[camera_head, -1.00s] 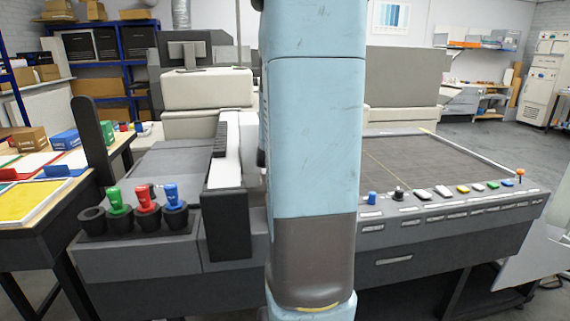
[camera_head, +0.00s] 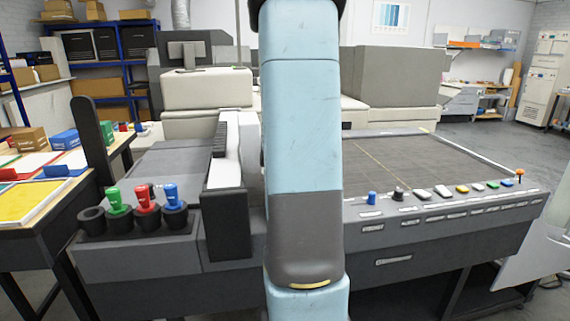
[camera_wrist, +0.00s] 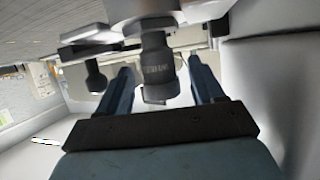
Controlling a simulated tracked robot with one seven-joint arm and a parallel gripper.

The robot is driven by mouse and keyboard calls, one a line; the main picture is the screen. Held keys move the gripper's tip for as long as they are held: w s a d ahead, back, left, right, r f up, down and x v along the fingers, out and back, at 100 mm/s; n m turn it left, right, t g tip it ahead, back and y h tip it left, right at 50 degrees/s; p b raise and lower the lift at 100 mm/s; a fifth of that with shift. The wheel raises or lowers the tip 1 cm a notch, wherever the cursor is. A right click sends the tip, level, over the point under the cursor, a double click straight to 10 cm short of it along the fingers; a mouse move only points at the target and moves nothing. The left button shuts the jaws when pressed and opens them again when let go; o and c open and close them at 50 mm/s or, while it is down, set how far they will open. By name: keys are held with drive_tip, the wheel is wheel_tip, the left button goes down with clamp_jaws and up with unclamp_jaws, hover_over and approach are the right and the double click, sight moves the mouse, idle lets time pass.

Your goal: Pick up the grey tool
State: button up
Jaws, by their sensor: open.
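In the wrist view, a dark grey cylindrical tool (camera_wrist: 157,68) with faint lettering on its side stands between the two blue fingers of my gripper (camera_wrist: 160,64). The fingers are open, one on each side of it, and gaps show between them and the tool. One end of the tool meets a pale surface at the top of the picture. I cannot tell how it is held there. In the head view my arm hides the middle of the bench, and neither the gripper nor this tool can be made out.
Green (camera_head: 118,200), red (camera_head: 146,198) and blue (camera_head: 173,196) handled tools stand in dark cups at the machine's left front, beside an empty cup (camera_head: 92,220). Knobs and coloured buttons (camera_head: 462,189) line the right front edge. Another dark round part (camera_wrist: 95,78) is left of the fingers.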

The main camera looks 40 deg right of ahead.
drive_tip(key=shift+c, duration=0.2)
drive_tip(key=c, duration=1)
drive_tip(key=shift+r, duration=0.15)
